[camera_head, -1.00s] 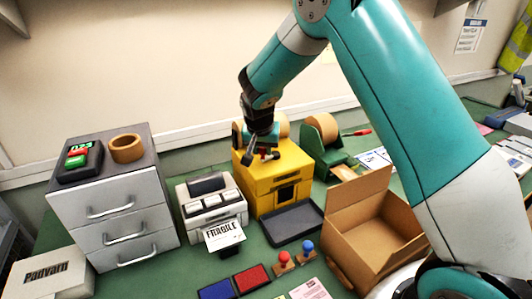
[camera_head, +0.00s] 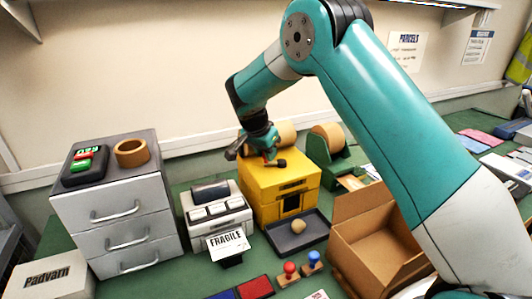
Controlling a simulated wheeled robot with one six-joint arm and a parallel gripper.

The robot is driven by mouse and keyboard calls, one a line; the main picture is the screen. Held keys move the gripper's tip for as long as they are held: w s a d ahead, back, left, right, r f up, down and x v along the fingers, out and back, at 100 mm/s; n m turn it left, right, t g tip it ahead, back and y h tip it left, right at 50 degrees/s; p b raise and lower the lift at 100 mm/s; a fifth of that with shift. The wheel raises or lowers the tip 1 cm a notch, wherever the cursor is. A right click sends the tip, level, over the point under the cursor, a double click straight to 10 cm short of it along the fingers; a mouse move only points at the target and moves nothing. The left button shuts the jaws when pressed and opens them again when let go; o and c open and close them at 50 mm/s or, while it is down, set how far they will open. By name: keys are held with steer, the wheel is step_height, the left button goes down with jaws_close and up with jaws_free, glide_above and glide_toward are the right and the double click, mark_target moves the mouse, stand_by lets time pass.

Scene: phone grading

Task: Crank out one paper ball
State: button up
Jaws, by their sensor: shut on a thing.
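The yellow paper-ball machine (camera_head: 258,192) stands on the green bench at the middle, with a dark opening low in its front. A black tray (camera_head: 280,244) lies before the opening. One crumpled tan paper ball (camera_head: 298,226) rests in the tray. My gripper (camera_head: 268,154) is above the machine's top, shut on the crank (camera_head: 280,163). The fingers hide part of the crank, so its exact angle is hard to tell.
A label printer (camera_head: 216,214) with a FRAGILE label stands left of the machine. A grey drawer cabinet (camera_head: 115,205) is farther left. An open cardboard box (camera_head: 362,222) is at right, beneath my arm. Red and blue stamps (camera_head: 289,270) stand in front.

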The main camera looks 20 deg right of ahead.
steer(key=o, duration=0.9)
steer(key=b+v, duration=0.1)
steer(key=v, duration=1.6)
steer(key=shift+r, duration=0.25)
stand_by(0.8)
steer(key=s+a+f+n+y, duration=0.1)
steer(key=s+n, duration=0.5)
steer(key=s, duration=0.6)
steer(key=s+a+f+n+g+y, duration=0.1)
steer(key=s+a+n+y, duration=0.3)
steer(key=s+n, duration=0.3)
steer(key=s+a+f+n+g+y, duration=0.1)
steer(key=s+n, duration=0.5)
steer(key=s, duration=1)
steer(key=shift+s+a+f+n+y, duration=0.2)
steer(key=shift+a+f+y, duration=0.1)
steer(key=shift+a+y, duration=0.35)
steer(key=shift+s+a+f+n+y, duration=0.1)
steer(key=shift+a+f+n+y, duration=0.25)
steer(key=shift+a, duration=0.5)
